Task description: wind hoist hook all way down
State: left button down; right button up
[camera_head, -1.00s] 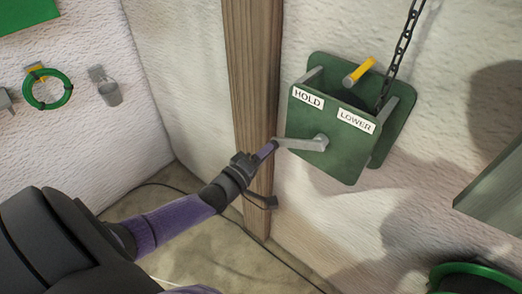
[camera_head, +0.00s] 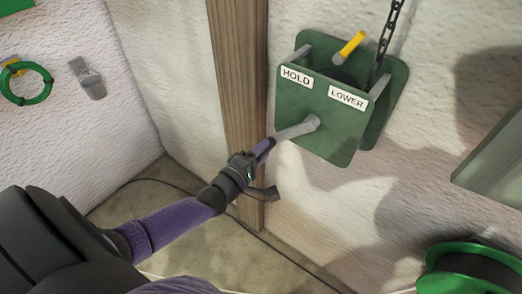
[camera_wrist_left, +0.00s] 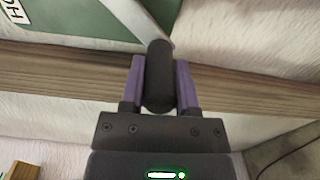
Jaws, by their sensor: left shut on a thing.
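The hoist is a green box (camera_head: 318,128) on the wall, with a HOLD label (camera_head: 297,77) at left and a LOWER label (camera_head: 347,99) at right. A yellow-gripped lever (camera_head: 350,46) sticks out above it; I cannot tell which label it is set to. A grey crank arm (camera_head: 297,130) runs from the box's front down to the left. My left gripper (camera_head: 265,148) is shut on the crank's handle; the left wrist view shows the dark handle (camera_wrist_left: 159,75) between its purple fingers. A dark chain (camera_head: 387,40) rises from the box. The hook is not visible.
A wooden post (camera_head: 240,80) stands just left of the hoist, behind my left gripper. A green reel (camera_head: 468,268) is at lower right and a grey-green panel (camera_head: 490,160) at right. A green ring (camera_head: 27,85) hangs on the left wall. A thin cable lies along the floor.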

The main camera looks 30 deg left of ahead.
pick_arm(q)
jog(key=shift+c, duration=1.7)
grip_release()
jog(key=s+p, duration=0.1)
jog(key=s, duration=0.9)
jog(key=shift+a, duration=0.4)
